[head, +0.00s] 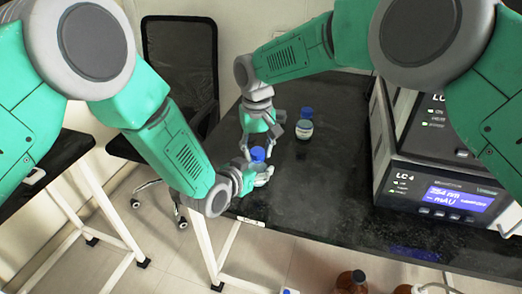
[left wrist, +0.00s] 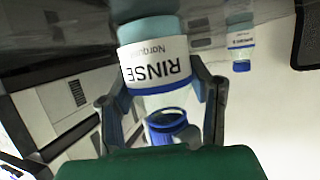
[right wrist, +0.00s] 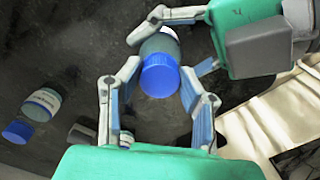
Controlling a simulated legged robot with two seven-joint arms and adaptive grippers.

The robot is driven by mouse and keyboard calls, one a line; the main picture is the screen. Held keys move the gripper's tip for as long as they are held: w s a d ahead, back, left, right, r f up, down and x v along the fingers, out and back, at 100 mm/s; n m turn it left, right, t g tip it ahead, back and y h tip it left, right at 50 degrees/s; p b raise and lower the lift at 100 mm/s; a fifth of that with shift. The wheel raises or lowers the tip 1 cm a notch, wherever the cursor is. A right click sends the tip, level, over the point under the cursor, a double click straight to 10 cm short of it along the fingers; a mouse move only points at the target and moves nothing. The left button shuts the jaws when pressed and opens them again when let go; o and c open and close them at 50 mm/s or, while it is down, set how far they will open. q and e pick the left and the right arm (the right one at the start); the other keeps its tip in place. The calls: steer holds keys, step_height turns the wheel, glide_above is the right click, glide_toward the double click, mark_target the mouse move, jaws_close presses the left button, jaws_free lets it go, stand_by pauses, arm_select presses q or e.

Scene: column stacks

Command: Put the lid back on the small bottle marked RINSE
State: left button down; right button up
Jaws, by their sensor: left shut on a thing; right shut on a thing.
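The small bottle marked RINSE (left wrist: 156,68) is clear, with a white label, and stands near the dark bench's front left edge. My left gripper (head: 261,176) is shut around its body; its fingers flank the label in the left wrist view. The blue lid (right wrist: 160,75) is at the bottle's top, and it also shows in the head view (head: 257,154). My right gripper (right wrist: 162,88) is shut on the lid from above, one finger on each side. I cannot tell whether the lid is fully seated or threaded on the neck.
A second blue-capped bottle (head: 304,129) stands on the bench (head: 330,185) behind and right of the RINSE bottle. A boxy instrument with a lit screen (head: 458,198) is at right. A black chair (head: 180,70) stands behind left. Brown bottles (head: 352,280) are low in front.

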steer(key=m, duration=0.2)
steer(key=w+m, duration=0.1)
steer(key=m, duration=0.2)
steer(key=shift+d+r+m, duration=0.1)
steer(key=shift+d+m, duration=0.05)
steer(key=shift+m, duration=0.15)
steer(key=m, duration=0.2)
steer(key=shift+d+m, duration=0.3)
steer(key=m, duration=0.1)
steer(key=d+m, duration=0.1)
steer(key=m, duration=0.1)
steer(key=shift+w+d+r+m, duration=0.1)
steer(key=shift+w+d+m, duration=0.05)
steer(key=shift+m, duration=0.15)
steer(key=shift+a, duration=0.3)
steer(key=o, duration=0.8)
steer(key=shift+a, duration=0.2)
steer(key=shift+c, duration=0.2)
steer(key=shift+o, duration=0.8)
steer(key=shift+a, duration=0.15)
steer(key=shift+s+d, duration=0.2)
steer(key=shift+d, duration=0.05)
steer(key=shift+d+r, duration=0.15)
steer(key=shift+r, duration=0.35)
steer(key=r, duration=0.3)
steer(key=shift+a+r, duration=0.15)
steer(key=shift+a, duration=0.15)
steer(key=shift+s, duration=0.1)
steer(key=shift+c, duration=0.5)
